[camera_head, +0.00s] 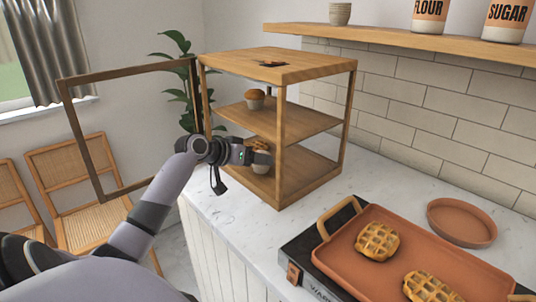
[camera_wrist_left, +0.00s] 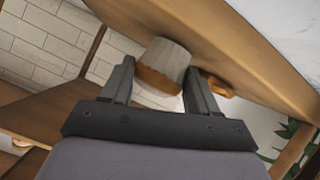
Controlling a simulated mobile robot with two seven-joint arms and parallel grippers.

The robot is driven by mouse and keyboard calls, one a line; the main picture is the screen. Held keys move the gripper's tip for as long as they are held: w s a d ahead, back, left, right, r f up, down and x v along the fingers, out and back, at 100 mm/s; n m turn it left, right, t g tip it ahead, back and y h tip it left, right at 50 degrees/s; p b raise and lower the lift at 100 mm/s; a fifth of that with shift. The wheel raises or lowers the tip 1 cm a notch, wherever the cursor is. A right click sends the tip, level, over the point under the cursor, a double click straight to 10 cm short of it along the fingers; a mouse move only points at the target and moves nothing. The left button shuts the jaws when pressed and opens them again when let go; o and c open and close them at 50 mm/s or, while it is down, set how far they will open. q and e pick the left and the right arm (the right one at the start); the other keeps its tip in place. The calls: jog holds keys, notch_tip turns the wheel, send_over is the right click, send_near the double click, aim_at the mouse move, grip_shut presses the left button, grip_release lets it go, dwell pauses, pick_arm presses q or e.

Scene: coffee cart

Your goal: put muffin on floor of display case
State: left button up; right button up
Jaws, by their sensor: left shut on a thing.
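The wooden display case (camera_head: 316,185) stands on the counter with its framed door (camera_head: 85,133) swung open to the left. My left gripper (camera_head: 262,158) reaches into the lower compartment and is shut on a muffin (camera_head: 260,169), which the gripper partly hides. In the left wrist view, which is roughly upside down, the muffin (camera_wrist_left: 165,65) sits between the two fingers (camera_wrist_left: 158,88). Its pale cup is close to the case's wooden floor (camera_wrist_left: 215,35); I cannot tell whether they touch. My right gripper is not in view.
Another muffin (camera_head: 255,99) stands on the middle shelf (camera_head: 298,118). An orange-brown item (camera_wrist_left: 215,82) shows behind a finger in the wrist view. A tray (camera_head: 335,243) with lattice pastries and a round terracotta dish (camera_head: 462,222) are at the right.

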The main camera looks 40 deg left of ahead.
aim_at(268, 152)
pick_arm(q)
jog(key=shift+w+d+r, duration=0.1)
jog(key=shift+w+d, duration=0.05)
jog(key=shift+w, duration=0.85)
jog(key=shift+w+d, duration=0.15)
jog(key=shift+w, duration=0.8)
jog(key=shift+w+p, duration=0.15)
jog(key=shift+p, duration=0.3)
jog(key=shift+f, duration=0.2)
jog(key=shift+f, duration=0.15)
jog(key=o, duration=1.1)
jog(key=shift+o, duration=0.2)
jog(key=shift+r, duration=0.2)
jog(key=b+v, duration=0.1)
jog(key=v, duration=1.1)
jog(key=shift+f, duration=0.1)
